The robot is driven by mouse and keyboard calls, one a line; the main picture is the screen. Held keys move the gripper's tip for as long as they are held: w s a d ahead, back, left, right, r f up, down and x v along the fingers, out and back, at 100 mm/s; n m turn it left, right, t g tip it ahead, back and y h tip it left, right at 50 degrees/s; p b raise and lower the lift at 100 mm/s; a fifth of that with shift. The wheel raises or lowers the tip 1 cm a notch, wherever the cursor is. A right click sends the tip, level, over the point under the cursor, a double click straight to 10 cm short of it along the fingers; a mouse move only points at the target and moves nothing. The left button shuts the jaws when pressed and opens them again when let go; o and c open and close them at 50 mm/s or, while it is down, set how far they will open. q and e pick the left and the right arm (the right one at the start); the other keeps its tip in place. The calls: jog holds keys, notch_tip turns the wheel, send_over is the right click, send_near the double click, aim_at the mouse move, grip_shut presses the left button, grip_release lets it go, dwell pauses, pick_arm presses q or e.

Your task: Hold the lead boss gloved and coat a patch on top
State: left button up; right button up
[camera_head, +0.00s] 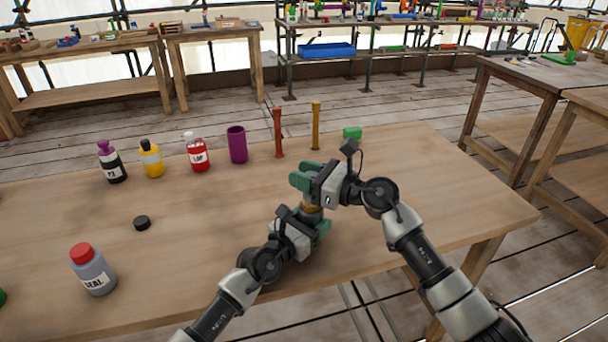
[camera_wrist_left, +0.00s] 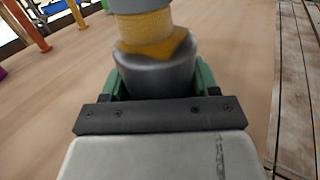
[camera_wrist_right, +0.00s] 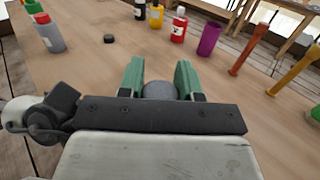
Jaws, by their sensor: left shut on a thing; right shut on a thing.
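The grey lead boss (camera_wrist_left: 155,75) sits between the green fingers of my left gripper (camera_head: 308,226), which is shut on it low over the table. An orange-yellow patch (camera_wrist_left: 158,47) covers part of its top. My right gripper (camera_head: 311,188) is above, shut on a grey-topped brush; the round top of this brush (camera_wrist_right: 159,90) shows in the right wrist view. Its tan bristles (camera_wrist_left: 143,22) meet the patch on the boss in the left wrist view. In the head view the boss is mostly hidden by the grippers.
On the table (camera_head: 200,230) stand a grey SEAL bottle (camera_head: 93,272), black (camera_head: 112,165), yellow (camera_head: 151,160) and red (camera_head: 199,157) bottles, a purple cup (camera_head: 237,146), a red post (camera_head: 278,135), an orange post (camera_head: 316,127) and a green object (camera_head: 352,133). A black disc (camera_head: 141,222) lies left of centre.

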jog(key=shift+s, duration=0.95)
jog(key=shift+w, duration=0.1)
jog(key=shift+w, duration=1)
jog(key=shift+s, duration=0.1)
jog(key=shift+s, duration=0.45)
jog(key=shift+r, duration=0.15)
